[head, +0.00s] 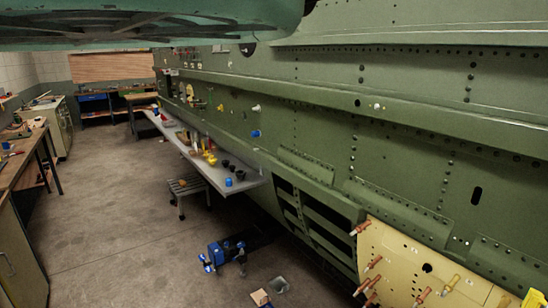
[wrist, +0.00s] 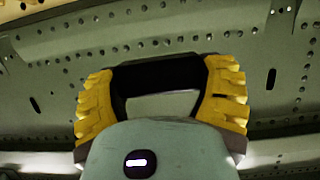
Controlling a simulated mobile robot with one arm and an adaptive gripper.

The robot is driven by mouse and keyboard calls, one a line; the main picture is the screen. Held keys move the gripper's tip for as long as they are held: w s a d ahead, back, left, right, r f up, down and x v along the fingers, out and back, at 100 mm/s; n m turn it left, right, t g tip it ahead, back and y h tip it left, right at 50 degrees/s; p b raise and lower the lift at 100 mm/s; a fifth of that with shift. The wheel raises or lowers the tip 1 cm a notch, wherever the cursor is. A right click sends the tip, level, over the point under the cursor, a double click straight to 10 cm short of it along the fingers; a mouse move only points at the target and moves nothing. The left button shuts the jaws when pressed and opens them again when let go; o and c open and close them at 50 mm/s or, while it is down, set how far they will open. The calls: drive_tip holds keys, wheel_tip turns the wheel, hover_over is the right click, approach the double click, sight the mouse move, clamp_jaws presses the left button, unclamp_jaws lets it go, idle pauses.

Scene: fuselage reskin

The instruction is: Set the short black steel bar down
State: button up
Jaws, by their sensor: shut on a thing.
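In the wrist view my gripper (wrist: 161,80) has its two yellow ribbed fingers spread wide apart, with a dark piece between them. This piece is the short black steel bar (wrist: 158,73), which spans from the left finger to the right one. The bar is held in front of the green riveted skin, and no surface shows directly under it. Its lower parts are partly hidden by the fingers and the gripper body. Neither my gripper nor the bar shows in the head view.
The green fuselage (head: 400,130) fills the right. A long grey shelf (head: 200,165) along it carries small parts and cups. A blue device (head: 222,252) and small pieces lie on the floor. A workbench (head: 22,145) stands left. The concrete floor (head: 120,210) between is clear.

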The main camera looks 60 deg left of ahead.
drive_tip(key=s+r+p, duration=0.2)
drive_tip(key=r+p, duration=1.1)
drive_tip(key=s+r+p, duration=0.3)
drive_tip(key=r+p, duration=1)
drive_tip(key=r, duration=0.1)
drive_tip(key=shift+s+p, duration=0.25)
drive_tip(key=shift+p, duration=0.15)
drive_tip(key=shift+a, duration=0.1)
